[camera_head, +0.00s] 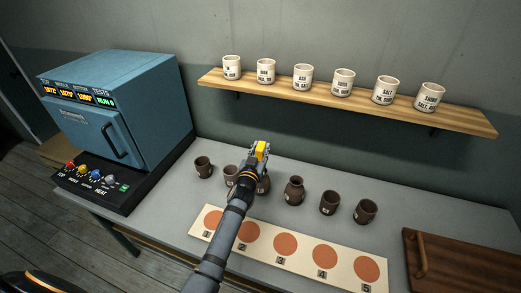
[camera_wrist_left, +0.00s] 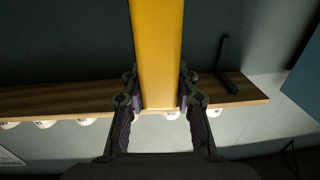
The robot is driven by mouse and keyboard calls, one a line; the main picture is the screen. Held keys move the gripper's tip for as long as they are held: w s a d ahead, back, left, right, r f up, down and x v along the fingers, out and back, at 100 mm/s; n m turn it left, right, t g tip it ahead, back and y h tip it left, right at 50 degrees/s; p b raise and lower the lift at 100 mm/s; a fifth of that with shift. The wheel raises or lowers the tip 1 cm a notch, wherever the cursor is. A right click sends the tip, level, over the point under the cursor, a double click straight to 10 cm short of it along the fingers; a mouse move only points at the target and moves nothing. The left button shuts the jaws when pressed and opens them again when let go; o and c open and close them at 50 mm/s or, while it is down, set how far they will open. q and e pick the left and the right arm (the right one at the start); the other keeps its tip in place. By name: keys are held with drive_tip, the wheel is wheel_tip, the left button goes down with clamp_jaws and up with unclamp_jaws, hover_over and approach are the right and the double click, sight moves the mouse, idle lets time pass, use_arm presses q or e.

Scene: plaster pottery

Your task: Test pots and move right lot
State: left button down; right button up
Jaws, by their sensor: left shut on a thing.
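Several small dark brown pots stand in a row on the grey table, among them a leftmost pot (camera_head: 203,167), a narrow-necked pot (camera_head: 294,190) and a rightmost pot (camera_head: 365,211). Some bear small white labels. My left gripper (camera_head: 260,149) is raised over the row, and its arm partly hides two pots. It is shut on a yellow bar (camera_wrist_left: 157,50), which stands between its fingers in the left wrist view. A pale board (camera_head: 303,269) with numbered orange circles, 1 to 5, lies in front of the pots; my arm crosses it. My right gripper is not in view.
A blue kiln (camera_head: 130,100) with lit displays and a knob panel (camera_head: 95,180) stands at the left. A wooden wall shelf (camera_head: 360,108) holds several labelled white cups (camera_head: 303,77). A wooden box or lid (camera_head: 465,262) with a handle is at the right.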

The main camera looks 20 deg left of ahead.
use_arm(q)
drive_tip(key=shift+f+b, duration=0.45)
drive_tip(key=shift+b, duration=0.05)
idle(0.6)
drive_tip(key=shift+f, duration=0.15)
idle(1.0)
wheel_tip(320, 180, up, 7)
drive_tip(key=p, duration=0.6)
idle(0.4)
